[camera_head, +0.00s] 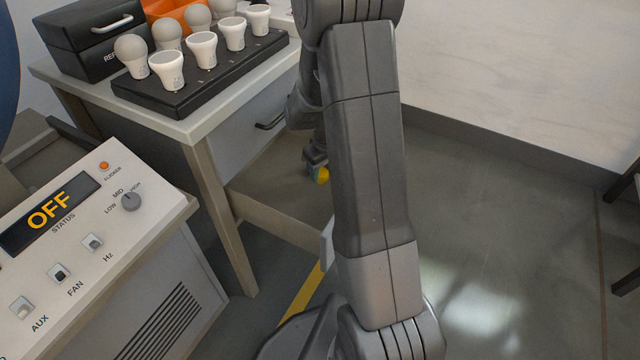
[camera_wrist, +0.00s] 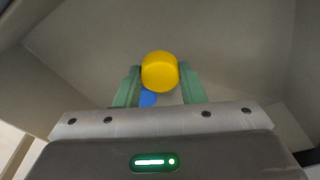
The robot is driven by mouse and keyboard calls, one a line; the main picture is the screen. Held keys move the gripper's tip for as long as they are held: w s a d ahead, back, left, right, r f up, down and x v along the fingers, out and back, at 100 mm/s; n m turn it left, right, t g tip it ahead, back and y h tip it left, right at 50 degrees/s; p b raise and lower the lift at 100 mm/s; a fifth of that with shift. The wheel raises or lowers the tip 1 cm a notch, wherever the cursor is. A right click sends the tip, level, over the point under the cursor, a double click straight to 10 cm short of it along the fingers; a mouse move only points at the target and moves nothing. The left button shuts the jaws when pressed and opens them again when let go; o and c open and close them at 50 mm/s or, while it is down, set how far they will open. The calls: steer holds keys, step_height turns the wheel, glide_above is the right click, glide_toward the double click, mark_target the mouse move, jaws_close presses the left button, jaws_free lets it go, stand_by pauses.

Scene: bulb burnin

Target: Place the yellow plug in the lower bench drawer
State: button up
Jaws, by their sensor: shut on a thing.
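The yellow plug (camera_wrist: 160,71) is held between the two green fingers of my gripper (camera_wrist: 160,88) in the wrist view. A bit of blue shows just below the plug, between the fingers. In the head view the yellow plug (camera_head: 322,175) is small and sits at the end of my gripper (camera_head: 318,168), below the bench top and near the drawer front. A grey bench drawer (camera_head: 240,130) with a dark handle shows under the bench top and appears shut. My arm hides part of the bench's right side. I cannot make out a separate lower drawer.
The bench (camera_head: 205,125) carries a black rack (camera_head: 190,95) of several white bulbs and a black box (camera_head: 85,40). A control panel (camera_head: 90,215) reading OFF stands at the front left. A bench leg (camera_head: 222,215) is near my arm. Open floor (camera_head: 500,230) lies to the right.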

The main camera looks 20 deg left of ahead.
mark_target(323, 174)
steer(key=shift+f+b, duration=0.6)
steer(key=shift+f, duration=1.3)
steer(key=shift+f, duration=0.1)
steer(key=shift+f, duration=0.15)
steer(key=o, duration=1)
steer(key=shift+c, duration=0.2)
step_height(323, 174, up, 12)
steer(key=d+p, duration=0.1)
steer(key=p, duration=0.3)
steer(key=shift+s+d+r, duration=0.2)
steer(key=shift+s+d, duration=0.1)
steer(key=shift+s, duration=0.15)
